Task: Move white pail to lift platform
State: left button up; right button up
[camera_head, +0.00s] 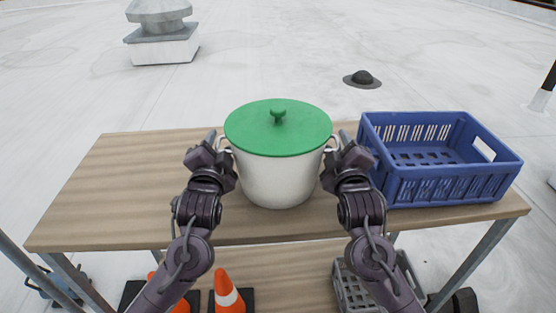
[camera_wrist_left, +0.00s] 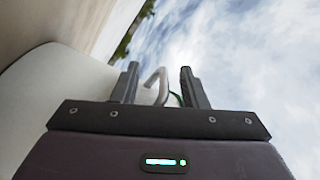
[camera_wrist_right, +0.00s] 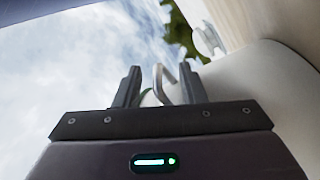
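The white pail (camera_head: 278,180) stands upright on the wooden table top (camera_head: 120,190), with a green lid (camera_head: 275,130) and a loop handle on each side. My left gripper (camera_head: 217,143) is at the pail's left side. In the left wrist view the left handle (camera_wrist_left: 157,84) lies between its open fingers, with gaps showing. My right gripper (camera_head: 345,142) is at the right side. In the right wrist view the right handle (camera_wrist_right: 162,82) lies between its open fingers, also with gaps showing. No lift platform can be made out in these views.
A blue crate (camera_head: 440,187) stands on the table close to the right of my right gripper. The table's left part is clear. Orange cones (camera_head: 227,292) and a grey crate (camera_head: 352,290) are on the lower shelf. A roof vent (camera_head: 162,45) stands far behind.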

pick_arm(q)
jog(key=shift+w, duration=0.35)
pick_arm(e)
jog(key=shift+w, duration=0.35)
pick_arm(q)
jog(key=c, duration=0.7)
pick_arm(e)
jog(key=c, duration=0.8)
pick_arm(q)
grip_shut()
pick_arm(e)
grip_shut()
pick_arm(q)
jog(key=shift+r, duration=0.15)
pick_arm(e)
jog(key=shift+r, duration=0.1)
